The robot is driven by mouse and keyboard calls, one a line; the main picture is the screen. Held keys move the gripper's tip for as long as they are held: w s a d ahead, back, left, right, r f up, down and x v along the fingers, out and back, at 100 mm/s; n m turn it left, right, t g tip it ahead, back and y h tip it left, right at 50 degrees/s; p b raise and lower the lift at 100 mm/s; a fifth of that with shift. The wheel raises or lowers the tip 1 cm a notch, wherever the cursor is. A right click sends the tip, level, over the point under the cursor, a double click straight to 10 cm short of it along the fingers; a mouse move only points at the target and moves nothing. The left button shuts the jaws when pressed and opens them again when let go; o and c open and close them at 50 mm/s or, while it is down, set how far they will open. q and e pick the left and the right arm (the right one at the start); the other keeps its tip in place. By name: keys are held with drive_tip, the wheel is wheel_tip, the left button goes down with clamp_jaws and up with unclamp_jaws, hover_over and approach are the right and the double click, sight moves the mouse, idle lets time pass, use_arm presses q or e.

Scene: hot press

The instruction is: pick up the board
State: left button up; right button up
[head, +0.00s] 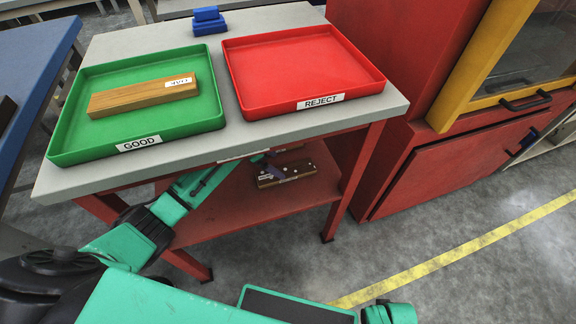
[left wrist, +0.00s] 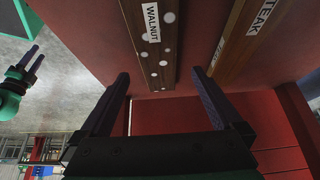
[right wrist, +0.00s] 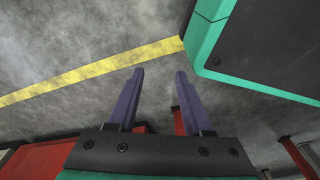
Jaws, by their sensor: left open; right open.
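A dark walnut board (left wrist: 152,40) with white spots and a WALNUT label lies on the red lower shelf. Beside it in the left wrist view is a lighter board labelled TEAK (left wrist: 243,45). In the head view, the spotted board (head: 300,183) shows under the table top, partly covered by my left gripper (head: 275,168). My left gripper (left wrist: 162,85) is open and empty, its fingertips close to the near end of the walnut board, one toward each side. My right gripper (right wrist: 160,74) is open and empty over the grey floor.
The table top (head: 225,148) overhangs the lower shelf (head: 225,215). On it are a green GOOD tray (head: 190,124) holding a wooden board (head: 135,96), a red REJECT tray (head: 300,75), empty, and a blue block (head: 208,22). A red machine (head: 400,100) stands to the right.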

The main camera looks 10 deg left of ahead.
sight(286, 171)
use_arm(q)
drive_tip(key=b+x, duration=0.1)
drive_tip(key=x, duration=0.4)
drive_tip(key=shift+s+f+b, duration=0.1)
drive_tip(key=shift+s+b, duration=0.05)
drive_tip(key=shift+b, duration=0.15)
drive_tip(key=shift+d+f, duration=0.1)
drive_tip(key=shift+f, duration=0.1)
drive_tip(key=shift+r, duration=0.2)
use_arm(e)
drive_tip(key=w+r, duration=0.2)
drive_tip(key=shift+w+a+r, duration=0.2)
drive_tip(key=shift+a+r, duration=0.15)
drive_tip(key=shift+a, duration=0.05)
use_arm(q)
drive_tip(key=c, duration=1.5)
drive_tip(key=shift+o, duration=0.2)
